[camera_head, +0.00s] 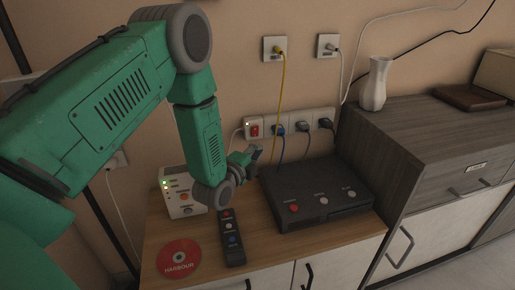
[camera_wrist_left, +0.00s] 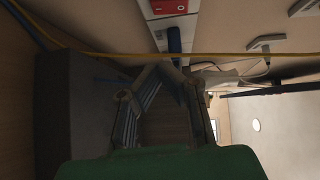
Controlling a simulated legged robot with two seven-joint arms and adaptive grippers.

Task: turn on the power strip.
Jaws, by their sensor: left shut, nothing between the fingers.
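The white power strip (camera_head: 268,122) is on the wall just above the back of the wooden cabinet. Its red switch (camera_head: 254,130) is at its left end, and several plugs sit in the sockets to the right. My left gripper (camera_head: 255,152) is shut and empty, just below the red switch and apart from it in the picture. In the left wrist view the red switch (camera_wrist_left: 168,6) is at the top edge, partly cut off, above the fingertips (camera_wrist_left: 166,68). A blue plug (camera_wrist_left: 174,38) lies between them in that view. My right gripper is out of view.
A black box (camera_head: 320,190) with buttons stands right of my left gripper. A white device (camera_head: 178,205), a dark remote (camera_head: 231,240) and a red disc (camera_head: 179,258) are on the cabinet top. A yellow cable (camera_head: 284,85) hangs down the wall and crosses the left wrist view.

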